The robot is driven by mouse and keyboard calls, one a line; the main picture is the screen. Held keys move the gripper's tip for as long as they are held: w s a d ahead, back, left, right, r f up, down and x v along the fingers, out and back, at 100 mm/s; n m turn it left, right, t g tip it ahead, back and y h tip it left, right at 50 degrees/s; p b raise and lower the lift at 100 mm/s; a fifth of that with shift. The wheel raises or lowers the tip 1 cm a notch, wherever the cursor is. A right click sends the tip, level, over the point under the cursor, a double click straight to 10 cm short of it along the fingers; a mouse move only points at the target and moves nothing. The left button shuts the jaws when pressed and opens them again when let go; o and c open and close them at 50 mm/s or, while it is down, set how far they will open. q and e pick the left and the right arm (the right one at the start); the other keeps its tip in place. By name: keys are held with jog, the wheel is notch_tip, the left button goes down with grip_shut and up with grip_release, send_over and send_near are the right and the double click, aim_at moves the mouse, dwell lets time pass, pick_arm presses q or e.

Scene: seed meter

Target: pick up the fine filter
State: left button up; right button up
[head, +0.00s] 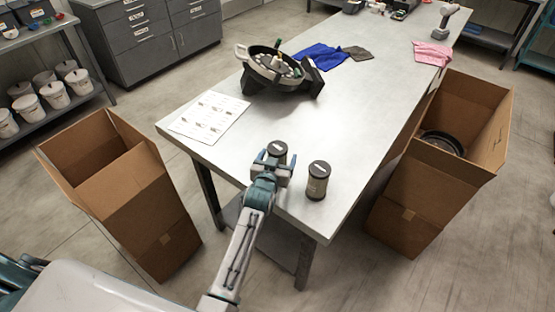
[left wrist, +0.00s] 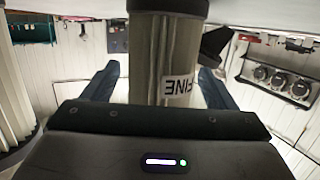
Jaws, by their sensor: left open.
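The fine filter (left wrist: 150,65) is a grey-olive cylinder with dark end caps and a white label reading FINE, standing at the near end of the table. In the head view its dark top (head: 278,148) shows just beyond my left gripper (head: 273,163), which hides its lower part. My left gripper is open, with its fingers (left wrist: 160,85) on either side of the filter. I cannot tell whether they touch it. A second, similar filter (head: 317,182) stands upright to the right; its pleated side (left wrist: 14,95) shows in the left wrist view. My right gripper is not in view.
The grey table (head: 345,110) holds a printed sheet (head: 210,116), a round seed meter (head: 272,66), blue and pink cloths (head: 318,55) and a drill (head: 446,18). Open cardboard boxes stand left (head: 150,215) and right (head: 405,215); the right one holds a dark round part (head: 442,140).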

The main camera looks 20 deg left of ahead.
pick_arm(q)
jog(key=c, duration=1.1)
jog(key=shift+r, duration=0.2)
